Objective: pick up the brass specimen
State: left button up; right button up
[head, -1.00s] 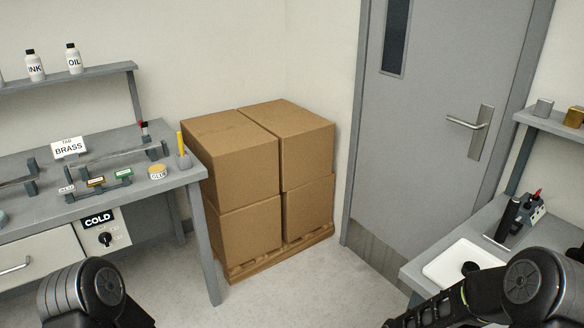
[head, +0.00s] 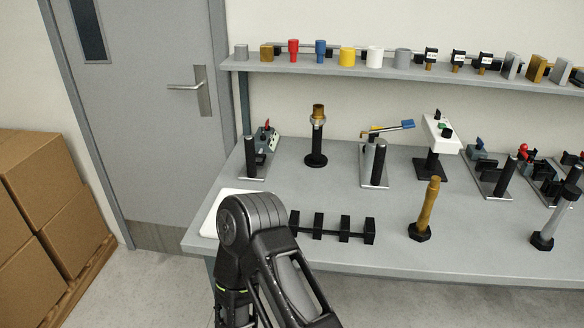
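No piece in view is labelled as the brass specimen, and I cannot tell whether it is here. A brass-coloured rod (head: 429,203) stands upright in a black base near the bench's front. A brass-coloured cylinder (head: 319,111) tops a black stand (head: 316,148) farther back. Neither gripper shows.
The grey bench (head: 390,258) carries several small devices along its back. A low black rack (head: 333,228) with upright posts looks empty. A white tray (head: 211,222) is partly behind my arm. Cardboard boxes (head: 40,190) and a grey door (head: 150,110) are left.

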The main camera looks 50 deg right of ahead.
aim_at(420, 232)
jog(key=z, duration=2.5)
jog(key=i+l, duration=0.1)
jog(key=l, duration=0.4)
jog(key=i+l, duration=0.1)
jog(key=l, duration=0.35)
jog(key=i+l, duration=0.15)
jog(key=l, duration=0.35)
jog(key=i+l, duration=0.1)
jog(key=l, duration=0.35)
